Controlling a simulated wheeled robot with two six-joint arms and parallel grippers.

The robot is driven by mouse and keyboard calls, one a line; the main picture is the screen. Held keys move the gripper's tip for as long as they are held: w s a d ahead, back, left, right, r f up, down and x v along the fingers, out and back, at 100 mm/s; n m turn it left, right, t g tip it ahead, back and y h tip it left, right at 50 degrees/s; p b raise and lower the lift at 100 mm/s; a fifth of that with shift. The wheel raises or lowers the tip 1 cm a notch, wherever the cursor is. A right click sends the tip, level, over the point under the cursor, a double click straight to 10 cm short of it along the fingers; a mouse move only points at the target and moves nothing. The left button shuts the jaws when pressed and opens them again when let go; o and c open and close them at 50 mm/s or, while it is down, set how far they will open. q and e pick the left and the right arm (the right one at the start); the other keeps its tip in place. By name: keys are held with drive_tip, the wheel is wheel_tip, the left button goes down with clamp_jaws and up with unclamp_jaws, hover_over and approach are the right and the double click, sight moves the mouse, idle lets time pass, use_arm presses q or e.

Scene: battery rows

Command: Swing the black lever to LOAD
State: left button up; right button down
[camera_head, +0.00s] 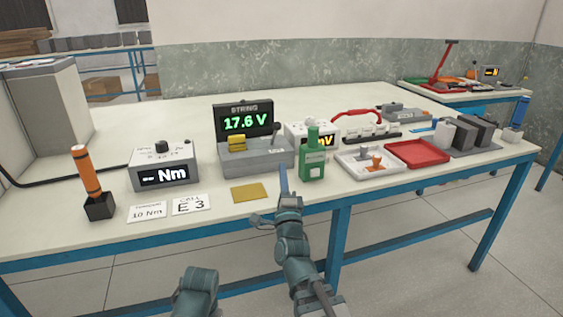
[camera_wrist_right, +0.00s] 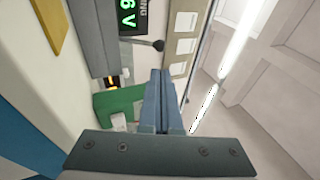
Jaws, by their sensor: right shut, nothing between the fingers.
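The black lever (camera_head: 276,128) stands up from the right part of the grey STRING tester (camera_head: 266,155), whose display reads 17.6 V. In the right wrist view the lever's round black knob (camera_wrist_right: 158,45) shows beyond my fingertips. My right gripper (camera_head: 284,176) is shut and empty, in front of the tester at the table's front edge, apart from the lever. Its closed fingers also show in the right wrist view (camera_wrist_right: 160,78). The position labels by the lever are too small to read. Only part of my left arm shows, at the bottom; its gripper is out of view.
A green device (camera_head: 312,165) stands just right of my right gripper. A yellow pad (camera_head: 249,193) lies in front of the tester. A meter reading Nm (camera_head: 163,172) stands to the left. A white tray (camera_head: 345,164) and a red tray (camera_head: 417,152) lie to the right.

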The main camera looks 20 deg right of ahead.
drive_tip(key=p, duration=0.5)
approach(276, 124)
drive_tip(key=w, duration=0.2)
drive_tip(key=w+d, duration=0.1)
drive_tip(key=w+r, duration=0.1)
drive_tip(key=w, duration=0.1)
drive_tip(key=shift+w+d, duration=0.25)
drive_tip(key=shift+w, duration=0.1)
drive_tip(key=w+r+g+p, duration=0.1)
drive_tip(key=r+p, duration=0.1)
drive_tip(key=p, duration=0.2)
drive_tip(key=shift+w, duration=0.1)
drive_tip(key=shift+w+r+y+p, duration=0.2)
drive_tip(key=shift+w+y+p, duration=0.1)
drive_tip(key=shift+p, duration=0.2)
drive_tip(key=a+f+p+x, duration=0.1)
drive_tip(key=a+p+x, duration=0.1)
drive_tip(key=x, duration=1)
drive_tip(key=shift+w+a+p, duration=0.2)
drive_tip(key=shift+w+p, duration=0.1)
drive_tip(key=shift+w, duration=0.35)
